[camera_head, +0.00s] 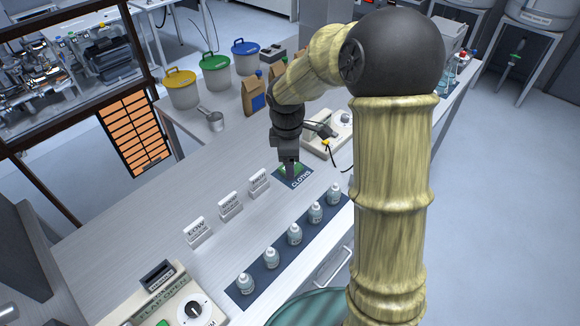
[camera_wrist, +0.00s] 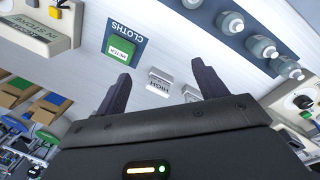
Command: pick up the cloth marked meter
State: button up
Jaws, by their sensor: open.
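The cloth marked METER (camera_wrist: 121,49) is a folded green cloth with a white label. It lies flat on the dark blue mat lettered CLOTHS (camera_wrist: 137,44). In the head view the green cloth (camera_head: 296,169) shows beside my gripper's tip, partly hidden by it, on the CLOTHS mat (camera_head: 302,182). My gripper (camera_wrist: 162,69) points down over the bench, open and empty. In the wrist view the cloth lies beyond the left fingertip, not between the fingers. In the head view my gripper (camera_head: 289,174) overlaps the cloth; its height above it is hard to tell.
White label cards (camera_head: 230,206), one reading LOW, stand left of the mat. Several bottles (camera_head: 295,235) stand on a long dark mat in front. A beige device (camera_head: 341,120) stands behind right, with a paper bag (camera_head: 253,95) and lidded buckets (camera_head: 215,73) farther back.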

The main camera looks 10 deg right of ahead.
jog(key=w+n+p, duration=0.1)
jog(key=w+n, duration=0.9)
jog(key=w, duration=0.1)
jog(key=shift+w+d+r, duration=0.15)
jog(key=shift+d+r, duration=0.2)
jog(key=shift+r, duration=0.05)
jog(key=shift+f, duration=0.1)
jog(key=f+p, duration=0.1)
jog(key=f, duration=0.3)
jog(key=f+p, duration=0.1)
jog(key=f, duration=0.3)
jog(key=w+d+f+p, duration=0.1)
jog(key=f, duration=0.3)
jog(key=shift+d, duration=0.1)
jog(key=shift+w+d+f+p, duration=0.15)
jog(key=shift+f+p, duration=0.3)
jog(key=shift+f, duration=0.4)
jog(key=shift+w+d+f+p, duration=0.1)
jog(key=shift+f+p, duration=0.3)
jog(key=shift+f, duration=0.45)
jog(key=shift+w+d+f+p, duration=0.15)
jog(key=shift+f+p, duration=0.3)
jog(key=shift+f, duration=0.4)
jog(key=shift+s, duration=0.1)
jog(key=shift+c, duration=0.4)
jog(key=c, duration=1)
